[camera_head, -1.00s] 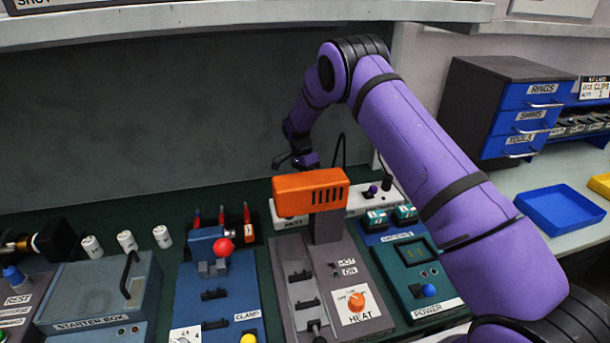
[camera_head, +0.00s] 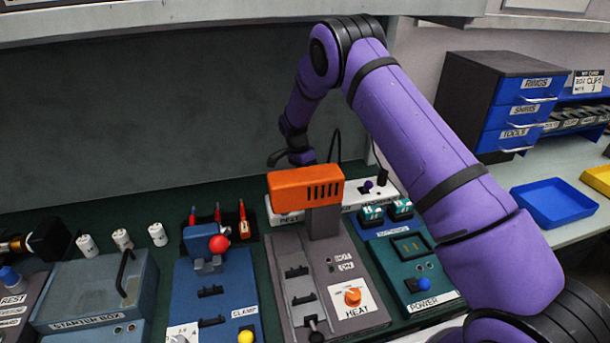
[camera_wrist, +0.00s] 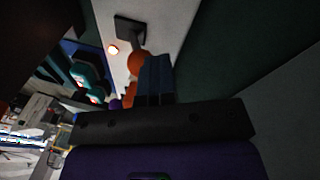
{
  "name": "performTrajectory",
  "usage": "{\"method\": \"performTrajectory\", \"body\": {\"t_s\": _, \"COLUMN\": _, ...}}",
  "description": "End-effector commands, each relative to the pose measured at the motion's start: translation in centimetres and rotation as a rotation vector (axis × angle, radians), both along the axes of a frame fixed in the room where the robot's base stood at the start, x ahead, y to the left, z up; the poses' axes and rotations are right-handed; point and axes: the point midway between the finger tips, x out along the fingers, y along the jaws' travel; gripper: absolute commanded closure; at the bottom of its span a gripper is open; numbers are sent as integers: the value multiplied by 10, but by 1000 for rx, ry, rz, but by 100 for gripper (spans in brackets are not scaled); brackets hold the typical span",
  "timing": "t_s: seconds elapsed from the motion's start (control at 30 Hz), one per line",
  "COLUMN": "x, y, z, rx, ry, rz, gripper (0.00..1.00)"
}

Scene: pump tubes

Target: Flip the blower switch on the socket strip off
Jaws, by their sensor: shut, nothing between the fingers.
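The white socket strip (camera_head: 356,200) lies at the back of the bench in the head view, partly hidden behind the orange heater head (camera_head: 305,188). A purple knob (camera_head: 368,185) and a black upright part (camera_head: 382,177) stand on its right portion. Which part is the blower switch I cannot tell. In the wrist view the strip (camera_wrist: 115,70) carries a lit orange lamp (camera_wrist: 113,49), a black part (camera_wrist: 130,31) and a rounded orange part (camera_wrist: 138,66). My gripper (camera_wrist: 155,75) is shut and empty, its fingers over the strip beside the orange part. In the head view its fingertips are hidden behind the heater head.
The grey heat station (camera_head: 318,280) stands in front of the strip, with the blue clamp station (camera_head: 215,295) to its left and the power box (camera_head: 420,275) to its right. Small teal-topped units (camera_head: 385,215) sit close to the strip. A dark cable hangs near my wrist.

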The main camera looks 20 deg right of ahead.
Motion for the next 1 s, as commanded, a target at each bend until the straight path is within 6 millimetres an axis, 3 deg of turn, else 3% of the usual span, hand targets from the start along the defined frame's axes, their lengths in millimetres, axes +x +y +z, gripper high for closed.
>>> {"method": "performTrajectory", "body": {"t_s": 0.37, "x": -9, "y": 0, "z": 5, "rx": -1, "ry": -99, "rz": 0, "gripper": 100}}
{"method": "performTrajectory", "body": {"t_s": 0.7, "x": -28, "y": 0, "z": 12, "rx": -1, "ry": -309, "rz": 1, "gripper": 100}}
{"method": "performTrajectory", "body": {"t_s": 1.0, "x": -46, "y": 0, "z": 15, "rx": -1, "ry": -313, "rz": 0, "gripper": 100}}
